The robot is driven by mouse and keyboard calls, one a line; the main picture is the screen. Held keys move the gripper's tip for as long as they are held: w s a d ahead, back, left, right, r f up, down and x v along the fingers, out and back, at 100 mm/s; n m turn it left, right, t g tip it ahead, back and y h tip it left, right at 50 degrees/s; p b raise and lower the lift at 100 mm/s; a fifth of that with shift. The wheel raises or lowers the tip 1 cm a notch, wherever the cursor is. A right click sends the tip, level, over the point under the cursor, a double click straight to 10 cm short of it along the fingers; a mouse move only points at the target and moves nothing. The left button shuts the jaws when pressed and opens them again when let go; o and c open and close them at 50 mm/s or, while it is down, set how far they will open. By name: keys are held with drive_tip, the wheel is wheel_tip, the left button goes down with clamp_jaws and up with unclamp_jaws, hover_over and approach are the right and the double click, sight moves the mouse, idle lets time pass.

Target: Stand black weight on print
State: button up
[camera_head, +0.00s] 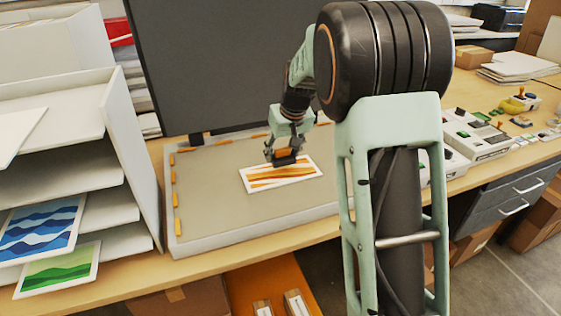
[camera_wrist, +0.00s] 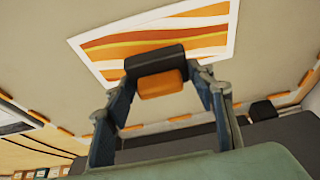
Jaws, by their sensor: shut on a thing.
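The print (camera_head: 263,184), white-bordered with orange wavy stripes, lies flat on the grey board. It also shows at the top of the wrist view (camera_wrist: 205,28). My gripper (camera_head: 283,151) is over the print's far edge, pointing down. In the wrist view, its fingers (camera_wrist: 165,83) are shut on the black weight (camera_wrist: 155,60), a dark block with an orange part facing the camera. The weight shows as a small dark block in the head view (camera_head: 286,159). It overlaps the print in both views; I cannot tell whether it touches it.
The grey board (camera_head: 225,215) has orange strips along its edges and free room around the print. A dark upright panel (camera_head: 230,65) stands behind. A white shelf rack (camera_head: 125,130) with blue and green prints stands at left. Machines (camera_head: 480,138) stand at right.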

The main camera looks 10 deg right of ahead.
sight(282, 157)
drive_tip(key=shift+w+a+f, duration=0.25)
drive_tip(key=shift+w+f, duration=0.1)
drive_tip(key=shift+f, duration=1.55)
drive_tip(key=shift+f, duration=0.15)
drive_tip(key=o, duration=1.7)
drive_tip(key=shift+s, duration=0.1)
drive_tip(key=shift+c, duration=0.2)
drive_tip(key=shift+s+r, duration=0.1)
drive_tip(key=shift+r, duration=0.45)
drive_tip(key=v, duration=1.1)
drive_tip(key=shift+s, duration=0.1)
